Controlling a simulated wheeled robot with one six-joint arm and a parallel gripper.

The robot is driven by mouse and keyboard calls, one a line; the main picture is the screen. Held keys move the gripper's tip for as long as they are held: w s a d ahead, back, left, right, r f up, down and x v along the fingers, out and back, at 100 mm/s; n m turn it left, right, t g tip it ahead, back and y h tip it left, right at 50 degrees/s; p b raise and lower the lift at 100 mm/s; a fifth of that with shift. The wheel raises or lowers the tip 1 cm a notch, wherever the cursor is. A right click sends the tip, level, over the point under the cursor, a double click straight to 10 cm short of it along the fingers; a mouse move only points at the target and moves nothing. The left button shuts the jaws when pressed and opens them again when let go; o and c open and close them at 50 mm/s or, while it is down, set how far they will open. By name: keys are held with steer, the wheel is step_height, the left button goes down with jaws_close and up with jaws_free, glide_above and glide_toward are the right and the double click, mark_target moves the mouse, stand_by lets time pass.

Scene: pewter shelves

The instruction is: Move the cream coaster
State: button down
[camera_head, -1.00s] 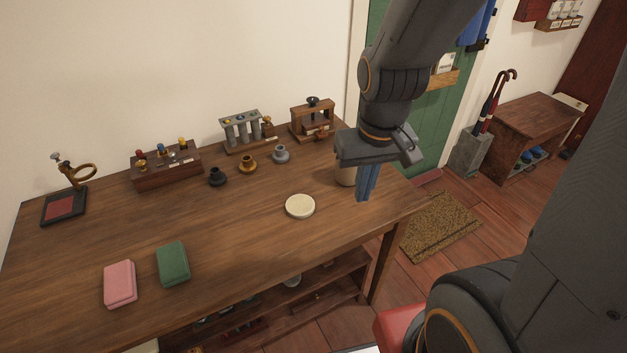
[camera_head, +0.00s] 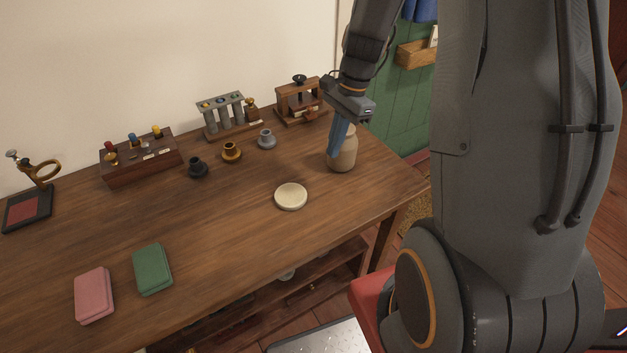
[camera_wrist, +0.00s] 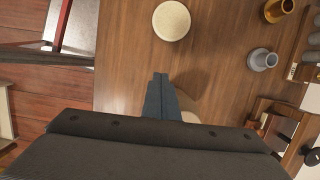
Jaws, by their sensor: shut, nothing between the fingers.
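The cream coaster (camera_head: 291,196) is a pale round disc lying flat on the brown wooden table (camera_head: 232,222), right of the middle. In the wrist view the coaster (camera_wrist: 171,20) lies at the top, beyond the fingertips and apart from them. My gripper (camera_head: 333,152) points down over the right part of the table, beside a beige jar (camera_head: 345,155) and partly in front of it. Its blue fingers (camera_wrist: 158,80) are together with nothing between them. I cannot tell whether they touch the jar.
Small pots stand behind the coaster: black (camera_head: 198,168), amber (camera_head: 231,151) and grey (camera_head: 266,139). Wooden racks line the wall. Green (camera_head: 153,269) and pink (camera_head: 94,295) cases lie front left. The table around the coaster is clear.

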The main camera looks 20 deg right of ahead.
mark_target(291, 196)
steer(key=p+x, duration=0.1)
steer(key=x, duration=0.8)
steer(key=shift+f+p, duration=0.3)
steer(key=shift+f, duration=0.1)
steer(key=a, duration=0.2)
steer(key=a+p, duration=0.1)
steer(key=shift+s+f, duration=0.15)
steer(key=shift+s, duration=0.1)
steer(key=shift+a, duration=0.45)
steer(key=shift+f, duration=0.1)
steer(key=shift+s, duration=0.1)
